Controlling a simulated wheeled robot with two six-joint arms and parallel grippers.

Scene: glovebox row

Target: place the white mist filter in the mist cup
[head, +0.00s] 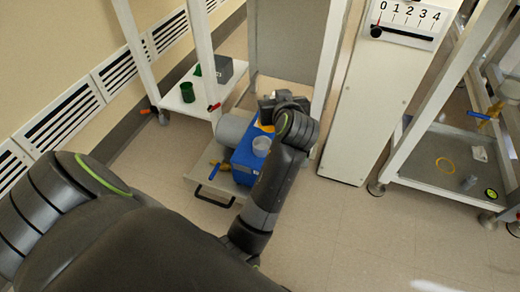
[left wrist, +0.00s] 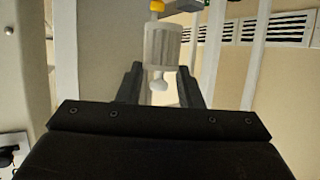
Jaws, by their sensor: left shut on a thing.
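My left gripper (head: 282,98) is above and behind the blue pump unit (head: 243,165). In the left wrist view, its fingers (left wrist: 160,82) are shut on a white ribbed cylinder, which I take as the white mist filter (left wrist: 162,45). A small white knob is at its near end, and a yellow piece shows beyond its far end. I cannot make out the filter in the head view. A pale translucent cup, apparently the mist cup (head: 261,145), stands on the blue unit, apart from the gripper. Its inside is too small to tell. My right gripper is not in view.
The blue unit, with a grey cylinder (head: 231,131) beside it, sits on a pulled-out tray (head: 200,174) with a black handle. A shelf at left holds green cups (head: 187,92) and a grey box (head: 223,68). A white cabinet (head: 370,100) stands right. Open floor lies in front.

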